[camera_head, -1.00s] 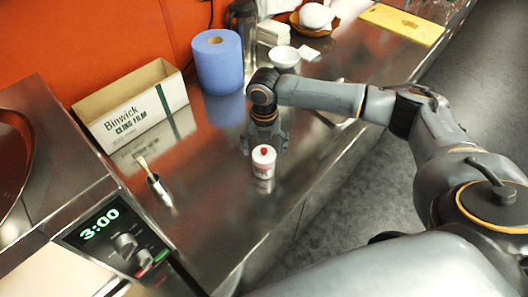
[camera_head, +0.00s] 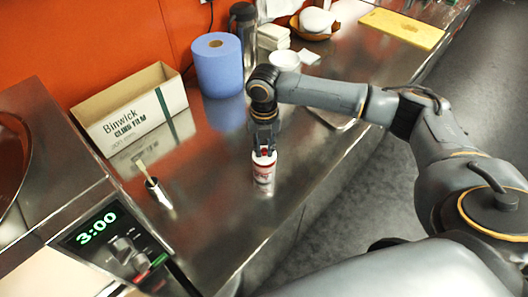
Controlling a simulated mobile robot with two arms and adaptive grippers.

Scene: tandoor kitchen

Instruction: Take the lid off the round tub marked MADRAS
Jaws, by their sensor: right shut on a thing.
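A small round white tub (camera_head: 263,174) with red marking stands upright on the steel counter near its front edge. Its lettering is too small to read. Its white lid (camera_head: 263,160) has a red knob on top. My right gripper (camera_head: 265,151) points straight down over the tub and is shut on the lid's red knob, with its fingers partly hiding the knob. The lid appears to sit on the tub; I cannot make out a gap between them. My left gripper is out of the picture.
A brush in a metal pot (camera_head: 157,190) and a cling film box (camera_head: 131,112) stand to the left. A blue paper roll (camera_head: 218,66) and a white bowl (camera_head: 285,60) stand behind. A control panel with a green display (camera_head: 98,228) is at lower left. The counter around the tub is clear.

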